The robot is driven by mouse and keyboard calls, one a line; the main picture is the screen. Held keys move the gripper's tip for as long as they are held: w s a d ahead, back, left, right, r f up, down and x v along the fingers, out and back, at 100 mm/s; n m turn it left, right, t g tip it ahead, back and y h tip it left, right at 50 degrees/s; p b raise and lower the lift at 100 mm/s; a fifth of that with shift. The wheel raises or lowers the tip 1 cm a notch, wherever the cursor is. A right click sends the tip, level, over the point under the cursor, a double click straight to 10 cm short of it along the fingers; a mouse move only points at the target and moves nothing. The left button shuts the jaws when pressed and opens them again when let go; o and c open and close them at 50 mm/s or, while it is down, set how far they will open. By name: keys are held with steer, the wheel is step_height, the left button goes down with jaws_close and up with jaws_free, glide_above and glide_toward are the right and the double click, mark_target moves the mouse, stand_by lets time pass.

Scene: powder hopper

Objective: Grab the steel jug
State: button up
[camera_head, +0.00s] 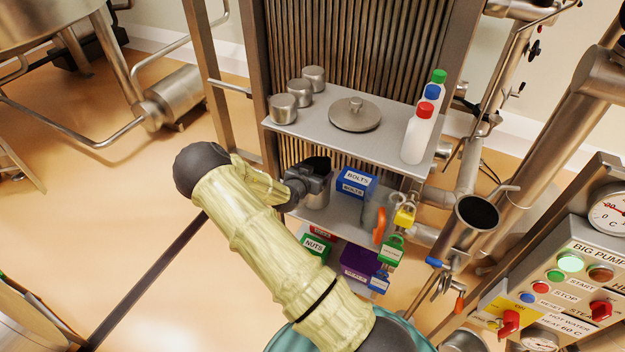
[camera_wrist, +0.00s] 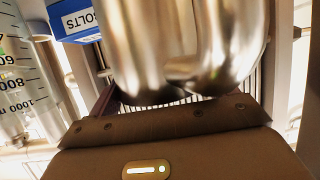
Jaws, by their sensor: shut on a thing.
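The steel jug (camera_head: 319,197) is at the middle shelf, left of the blue BOLTS box, with its dark open mouth facing up. Its shiny body fills the top middle of the wrist view (camera_wrist: 185,45). My gripper (camera_head: 302,184) reaches in from the left and is shut on the jug. My wrist and gripper hide part of the jug's left side. I cannot tell whether its base touches the shelf.
The blue BOLTS box (camera_head: 355,183) stands close right of the jug. The upper shelf (camera_head: 310,122) overhangs it, with steel canisters (camera_head: 283,108), a lid (camera_head: 355,114) and bottles (camera_head: 419,135). Padlocks (camera_head: 404,216) hang at the right. A graduated clear vessel (camera_wrist: 25,90) shows in the wrist view.

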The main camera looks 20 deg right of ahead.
steer(key=shift+a+r+b, duration=0.1)
steer(key=shift+r+b, duration=1.1)
steer(key=shift+r, duration=2.4)
steer(key=s+a+b, duration=0.2)
steer(key=s+a, duration=1)
steer(key=a, duration=0.3)
steer(key=shift+s+a, duration=0.15)
steer(key=shift+a, duration=0.15)
